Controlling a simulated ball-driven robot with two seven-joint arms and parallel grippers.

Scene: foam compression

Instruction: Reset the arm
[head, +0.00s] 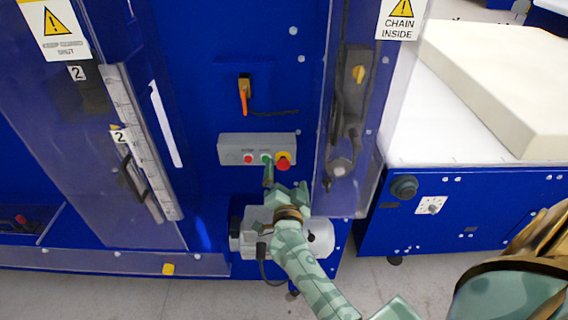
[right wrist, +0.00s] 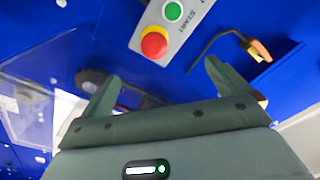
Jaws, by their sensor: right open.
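My right arm comes in from the lower right of the head view. Its gripper (head: 284,180) is in front of the blue machine, just below a grey control box (head: 232,150). The box carries a small red button, a green button (head: 266,158) and a larger red button on yellow (head: 283,161). In the right wrist view the right gripper (right wrist: 160,82) is open, its two fingers wide apart with nothing between them. The red button (right wrist: 154,43) and green button (right wrist: 173,11) lie beyond the fingertips. My left gripper is not in view.
An orange-handled switch (head: 244,95) is above the control box. Clear guard panels stand left and right of it. A white foam block (head: 500,85) lies on the table (head: 420,140) at the right. Grey floor (head: 120,295) is open in front.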

